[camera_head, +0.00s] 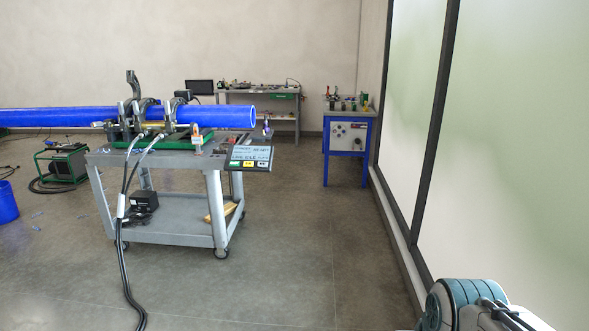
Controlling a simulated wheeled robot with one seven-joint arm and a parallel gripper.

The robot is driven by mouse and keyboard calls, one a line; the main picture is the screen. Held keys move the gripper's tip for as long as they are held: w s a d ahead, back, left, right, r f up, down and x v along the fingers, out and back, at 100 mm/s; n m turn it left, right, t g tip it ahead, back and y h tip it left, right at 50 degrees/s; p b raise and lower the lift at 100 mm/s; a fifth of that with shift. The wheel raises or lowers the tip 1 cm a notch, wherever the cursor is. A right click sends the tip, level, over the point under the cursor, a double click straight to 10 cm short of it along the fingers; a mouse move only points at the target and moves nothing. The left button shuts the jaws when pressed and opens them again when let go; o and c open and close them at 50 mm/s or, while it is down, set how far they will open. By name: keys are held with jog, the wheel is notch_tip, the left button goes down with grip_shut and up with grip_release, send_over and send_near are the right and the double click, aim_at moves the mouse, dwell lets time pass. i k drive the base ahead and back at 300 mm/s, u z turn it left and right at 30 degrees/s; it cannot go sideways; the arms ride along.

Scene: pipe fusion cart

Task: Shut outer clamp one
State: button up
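A long blue pipe (215,117) lies across the grey cart (178,233) and runs out of view at the left. Several dark clamps grip around the pipe on a green base on the cart top. The rightmost clamp (172,112) and the clamp group at the left (127,115) are small in view; I cannot tell which is outer clamp one or whether each is open or shut. Part of my own arm (465,303) shows at the bottom right, well apart from the cart. My gripper is not in view.
A control screen (250,157) hangs at the cart's right. Dark hoses (123,265) drop from the cart to the floor. A blue cabinet (349,148) and workbench stand behind. Floor right of the cart is clear up to the glass wall.

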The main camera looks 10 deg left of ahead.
aim_at(131, 79)
jog(key=z, duration=0.15)
jog(key=i, duration=6.2)
jog(key=u, duration=0.3)
jog(key=i, duration=1.35)
jog(key=u, duration=0.95)
jog(key=i, duration=1.2)
jog(key=u, duration=1.95)
jog(key=i, duration=1.25)
jog(key=u, duration=0.55)
